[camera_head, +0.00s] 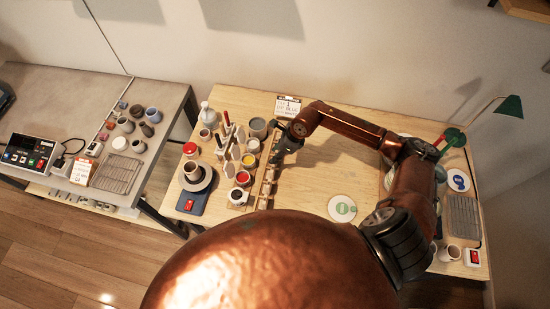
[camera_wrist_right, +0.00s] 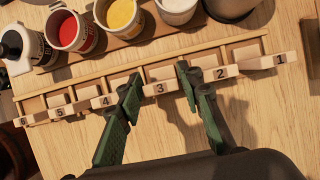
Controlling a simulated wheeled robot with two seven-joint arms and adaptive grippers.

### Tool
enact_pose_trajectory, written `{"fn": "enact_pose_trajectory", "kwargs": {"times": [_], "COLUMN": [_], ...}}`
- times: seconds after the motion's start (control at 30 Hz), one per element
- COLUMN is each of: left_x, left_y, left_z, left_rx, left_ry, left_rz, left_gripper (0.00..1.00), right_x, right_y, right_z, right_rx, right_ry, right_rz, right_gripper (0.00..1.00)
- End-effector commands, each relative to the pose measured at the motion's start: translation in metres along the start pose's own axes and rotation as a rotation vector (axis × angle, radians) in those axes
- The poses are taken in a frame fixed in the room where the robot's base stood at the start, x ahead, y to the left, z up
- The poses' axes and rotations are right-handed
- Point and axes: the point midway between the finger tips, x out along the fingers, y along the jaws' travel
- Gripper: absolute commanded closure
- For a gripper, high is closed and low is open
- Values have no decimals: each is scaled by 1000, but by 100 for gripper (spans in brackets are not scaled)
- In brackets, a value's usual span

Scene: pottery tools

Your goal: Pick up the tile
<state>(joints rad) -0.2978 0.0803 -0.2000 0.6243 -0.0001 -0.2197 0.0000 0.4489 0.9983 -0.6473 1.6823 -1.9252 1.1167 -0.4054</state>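A long wooden rack (camera_wrist_right: 75,83) with numbered wooden blocks runs across the right wrist view; it also shows in the head view (camera_head: 264,190). The block marked 3 (camera_wrist_right: 160,88) lies between the fingers of my right gripper (camera_wrist_right: 158,74). The fingers are green, spread apart and empty, with gaps on both sides of that block. Blocks 4 (camera_wrist_right: 102,101) and 2 (camera_wrist_right: 221,73) lie just outside the fingers. I cannot tell which piece is the tile. In the head view my right gripper (camera_head: 280,155) is over the rack's far end. My left gripper is not in view.
Open paint pots, red (camera_wrist_right: 68,30) and yellow (camera_wrist_right: 122,14) among them, stand close behind the rack. A pottery wheel (camera_head: 197,178) stands at the left.

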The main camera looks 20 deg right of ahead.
Motion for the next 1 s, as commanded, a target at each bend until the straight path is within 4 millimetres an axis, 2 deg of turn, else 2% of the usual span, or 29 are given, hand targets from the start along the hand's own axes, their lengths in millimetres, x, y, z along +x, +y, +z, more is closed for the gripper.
{"fn": "enact_pose_trajectory", "kwargs": {"times": [0.17,0.6,0.87,1.0], "left_x": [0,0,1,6], "left_y": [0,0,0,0], "left_z": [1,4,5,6], "left_rx": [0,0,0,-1], "left_ry": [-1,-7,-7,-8], "left_rz": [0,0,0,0], "left_gripper": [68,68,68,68], "right_x": [1,0,-2,-17], "right_y": [0,0,-1,-2], "right_z": [0,1,2,9], "right_rx": [-1,-2,-2,-5], "right_ry": [0,-1,-2,-3], "right_rz": [0,0,-1,-3], "right_gripper": [67,97,97,97]}}
